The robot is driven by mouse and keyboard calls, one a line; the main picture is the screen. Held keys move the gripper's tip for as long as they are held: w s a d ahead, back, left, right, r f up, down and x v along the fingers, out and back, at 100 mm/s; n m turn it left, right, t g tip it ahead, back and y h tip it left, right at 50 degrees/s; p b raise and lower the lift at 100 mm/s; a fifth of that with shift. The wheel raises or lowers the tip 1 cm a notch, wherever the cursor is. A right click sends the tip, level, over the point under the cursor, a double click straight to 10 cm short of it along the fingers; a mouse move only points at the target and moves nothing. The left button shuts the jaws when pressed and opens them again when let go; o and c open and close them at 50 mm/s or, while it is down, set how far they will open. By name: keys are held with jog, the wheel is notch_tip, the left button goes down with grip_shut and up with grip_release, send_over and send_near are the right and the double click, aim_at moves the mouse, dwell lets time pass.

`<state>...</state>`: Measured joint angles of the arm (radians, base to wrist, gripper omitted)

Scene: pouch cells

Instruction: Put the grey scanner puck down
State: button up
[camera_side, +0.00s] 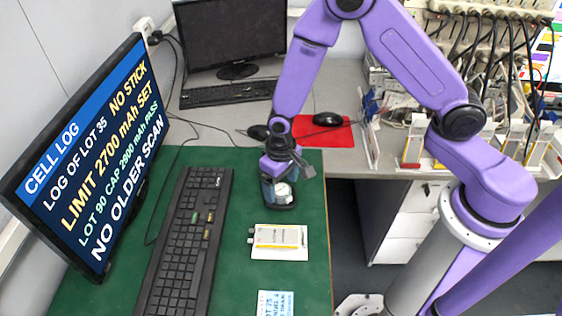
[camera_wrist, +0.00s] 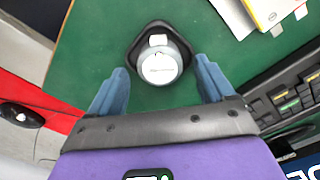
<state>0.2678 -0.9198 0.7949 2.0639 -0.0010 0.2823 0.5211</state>
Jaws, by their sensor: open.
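The scanner puck (camera_wrist: 160,72) shows in the wrist view as a round pale grey body with a small white square on it. It sits on a black rounded holder (camera_wrist: 143,46) on the green mat. My gripper (camera_wrist: 162,66) is open, one blue-grey finger on each side of the puck, with green mat showing between fingers and puck. In the side view my gripper (camera_side: 274,183) is low over the mat. The puck (camera_side: 283,192) is partly hidden there by the fingers, above the black holder (camera_side: 284,206).
A pouch cell in a pale tray (camera_side: 279,242) lies in front of the holder, with a printed card (camera_side: 275,303) nearer. A black keyboard (camera_side: 185,240) and the tilted "CELL LOG" monitor (camera_side: 85,150) stand left. A mouse (camera_side: 327,119) rests on a red pad behind.

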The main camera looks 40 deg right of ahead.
aim_at(281, 189)
notch_tip(281, 189, up, 9)
jog(key=s+d+r+n, duration=0.3)
jog(key=s+r, duration=0.1)
jog(key=s, duration=0.3)
jog(key=s+d+r+n, duration=0.4)
jog(key=s, duration=0.4)
jog(key=s+d+r+n, duration=0.4)
jog(key=s, duration=0.3)
jog(key=shift+s+r, duration=0.3)
jog(key=o, duration=0.3)
jog(key=shift+o, duration=0.2)
